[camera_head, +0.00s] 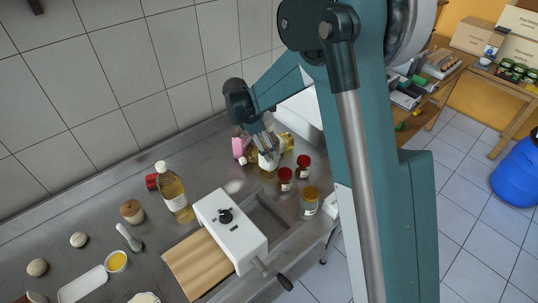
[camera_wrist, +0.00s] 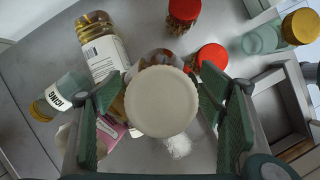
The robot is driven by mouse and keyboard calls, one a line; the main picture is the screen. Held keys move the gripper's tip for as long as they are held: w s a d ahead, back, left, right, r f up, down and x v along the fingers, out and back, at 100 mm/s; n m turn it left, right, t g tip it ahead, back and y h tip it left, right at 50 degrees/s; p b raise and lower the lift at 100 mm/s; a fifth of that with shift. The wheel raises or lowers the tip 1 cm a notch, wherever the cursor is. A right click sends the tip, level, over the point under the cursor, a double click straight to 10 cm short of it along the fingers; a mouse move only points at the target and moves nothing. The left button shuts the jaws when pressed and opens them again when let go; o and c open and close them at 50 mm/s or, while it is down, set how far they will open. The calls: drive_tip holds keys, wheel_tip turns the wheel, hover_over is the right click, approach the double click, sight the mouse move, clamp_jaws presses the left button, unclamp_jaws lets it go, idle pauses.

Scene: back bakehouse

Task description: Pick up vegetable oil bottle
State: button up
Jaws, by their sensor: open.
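My gripper is open, with one green finger on each side of the cap, and no clear contact shows. A second bottle of golden oil with a white cap (camera_head: 172,192) stands upright further left. Neither label can be read, so I cannot tell which is the vegetable oil.
Red-lidded jars (camera_head: 285,177) and a yellow-lidded jar (camera_head: 309,202) stand close on the right. An amber container (camera_wrist: 100,48), a gold-capped labelled bottle (camera_wrist: 62,95) and a pink item (camera_head: 239,147) crowd the other side. A white machine (camera_head: 228,222) stands in front.

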sight(268, 124)
idle(0.3)
drive_tip(key=c, duration=1.8)
drive_tip(key=shift+r, duration=0.15)
drive_tip(key=shift+c, duration=0.2)
drive_tip(key=shift+r, duration=4.85)
